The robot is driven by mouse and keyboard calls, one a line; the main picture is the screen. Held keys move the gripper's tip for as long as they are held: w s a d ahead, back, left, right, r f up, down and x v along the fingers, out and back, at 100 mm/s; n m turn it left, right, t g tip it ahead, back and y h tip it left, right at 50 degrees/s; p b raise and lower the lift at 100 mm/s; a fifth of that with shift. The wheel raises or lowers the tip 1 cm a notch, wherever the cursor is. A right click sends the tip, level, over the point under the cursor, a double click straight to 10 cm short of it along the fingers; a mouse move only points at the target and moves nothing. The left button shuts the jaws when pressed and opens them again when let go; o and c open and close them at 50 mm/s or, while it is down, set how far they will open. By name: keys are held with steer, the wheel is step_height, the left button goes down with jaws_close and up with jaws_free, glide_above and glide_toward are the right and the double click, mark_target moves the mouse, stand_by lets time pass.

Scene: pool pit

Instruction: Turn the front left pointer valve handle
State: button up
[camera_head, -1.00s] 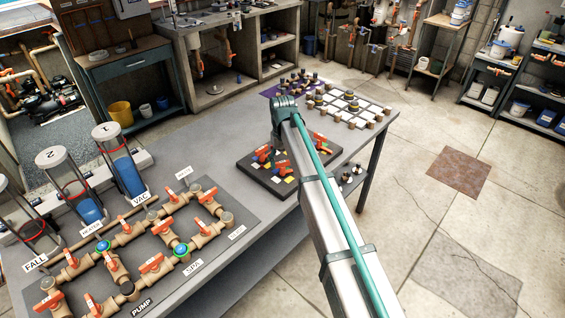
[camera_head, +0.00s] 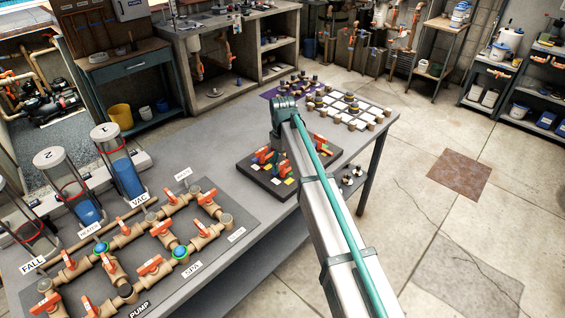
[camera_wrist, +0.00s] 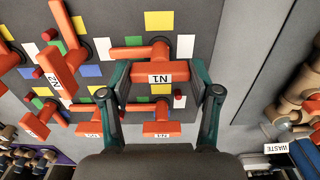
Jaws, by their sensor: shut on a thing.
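The dark board (camera_head: 249,174) with orange pointer valve handles and coloured squares sits on the grey bench, partly hidden behind my arm in the head view. In the wrist view, my gripper (camera_wrist: 160,72) is shut on an orange handle (camera_wrist: 150,53) with a white N1 label, one finger on each side of its labelled bar. The handle's pointer arm reaches left from its hub. Another orange handle (camera_wrist: 62,72), labelled N2, stands to its left. More labelled orange handles lie lower, partly behind my gripper. The gripper itself is hidden in the head view.
A tan pipe manifold with orange valves (camera_head: 150,265) covers the bench's near left. Clear cylinders (camera_head: 120,170) stand behind it. A board with wooden blocks (camera_head: 352,108) lies at the bench's far end. The floor on the right is open.

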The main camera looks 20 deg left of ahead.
mark_target(283, 163)
steer(key=o, duration=1.1)
steer(key=shift+o, duration=0.2)
step_height(283, 163, up, 12)
stand_by(0.3)
